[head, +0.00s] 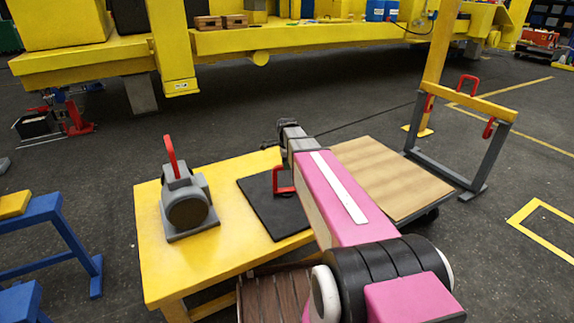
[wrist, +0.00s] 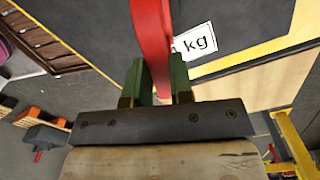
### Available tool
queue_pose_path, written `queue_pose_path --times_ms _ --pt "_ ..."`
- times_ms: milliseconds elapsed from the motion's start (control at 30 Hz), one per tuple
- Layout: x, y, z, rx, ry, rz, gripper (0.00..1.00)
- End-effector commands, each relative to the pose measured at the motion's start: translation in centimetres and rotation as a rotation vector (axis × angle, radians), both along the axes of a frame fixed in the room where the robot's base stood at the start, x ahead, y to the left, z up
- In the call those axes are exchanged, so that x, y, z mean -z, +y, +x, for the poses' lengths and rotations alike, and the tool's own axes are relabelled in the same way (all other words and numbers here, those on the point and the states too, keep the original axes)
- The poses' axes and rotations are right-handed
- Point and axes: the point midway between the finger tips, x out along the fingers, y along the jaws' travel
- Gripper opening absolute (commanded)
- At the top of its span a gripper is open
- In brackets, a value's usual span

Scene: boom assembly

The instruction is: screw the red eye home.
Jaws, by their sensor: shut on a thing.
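A red eye (wrist: 153,30) runs up between the two green fingers of my gripper (wrist: 158,72) in the wrist view. The fingers are shut on it from both sides. A dark surface (wrist: 100,28) with a white label ending in "kg" lies behind it. In the head view a red eye (head: 283,181) shows over a black plate (head: 262,215) on the yellow table, close beside my pink arm. My fingers cannot be made out there. The eye's lower end and thread are hidden, so how deep it sits cannot be told.
A grey block (head: 185,205) with a red handle stands on the yellow table (head: 160,265), left of the plate. A wooden board (head: 385,175) lies to the right. A grey and yellow frame (head: 495,155) stands farther right. Blue trestles (head: 70,240) stand left.

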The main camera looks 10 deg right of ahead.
Motion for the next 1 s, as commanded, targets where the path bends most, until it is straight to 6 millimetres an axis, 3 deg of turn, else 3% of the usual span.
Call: queue_pose_path --times_ms 1000 --pt "-0.13 0.01 0.12 0.952 -0.003 0.001 0.0"
